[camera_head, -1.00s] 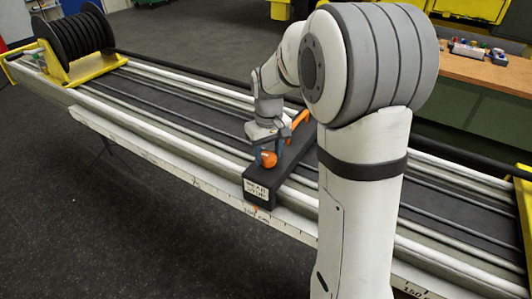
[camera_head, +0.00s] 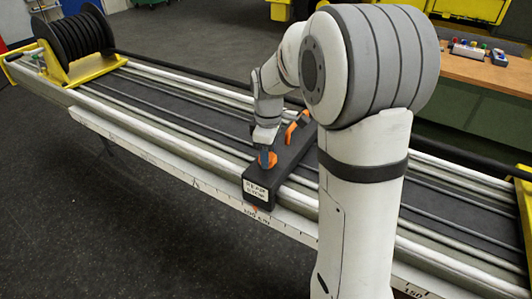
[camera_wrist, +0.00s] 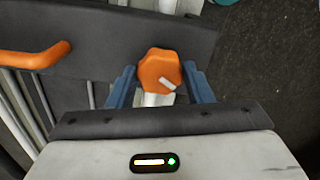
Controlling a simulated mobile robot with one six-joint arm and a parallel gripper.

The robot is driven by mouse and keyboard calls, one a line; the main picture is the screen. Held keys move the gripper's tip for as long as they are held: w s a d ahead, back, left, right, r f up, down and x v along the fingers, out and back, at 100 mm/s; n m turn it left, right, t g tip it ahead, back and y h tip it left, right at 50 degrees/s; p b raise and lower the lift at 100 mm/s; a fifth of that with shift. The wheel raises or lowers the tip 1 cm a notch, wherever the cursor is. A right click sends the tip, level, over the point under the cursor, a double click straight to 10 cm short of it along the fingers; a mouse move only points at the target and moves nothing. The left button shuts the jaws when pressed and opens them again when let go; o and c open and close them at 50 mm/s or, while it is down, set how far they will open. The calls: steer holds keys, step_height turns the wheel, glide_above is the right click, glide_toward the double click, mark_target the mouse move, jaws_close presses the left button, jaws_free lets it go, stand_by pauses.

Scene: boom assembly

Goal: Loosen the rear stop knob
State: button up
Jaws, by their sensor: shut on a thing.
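The rear stop (camera_head: 283,175) is a dark block lying across the rails, with a white label on its front end. Its orange knob (camera_head: 268,159) stands on top near that labelled end. My gripper (camera_wrist: 160,72) is shut on the knob, with one blue finger on each side. In the wrist view the knob (camera_wrist: 158,63) is faceted, with a short pale mark pointing to the lower right. The fingertips' exact contact is hard to see there. An orange handle (camera_head: 299,124) sits farther back on the block and shows at the left of the wrist view (camera_wrist: 35,58).
The rails (camera_head: 185,138) run from a black cable reel (camera_head: 75,35) on a yellow stand at upper left to lower right. A ruled scale (camera_head: 215,187) runs along the front edge. A wooden bench (camera_head: 485,70) stands at upper right. Dark floor is clear in front.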

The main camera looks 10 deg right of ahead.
steer(key=shift+r+n, duration=0.1)
steer(key=shift+n, duration=0.3)
steer(key=o, duration=1)
step_height(320, 180, up, 6)
steer(key=shift+r, duration=0.8)
steer(key=shift+s, duration=0.1)
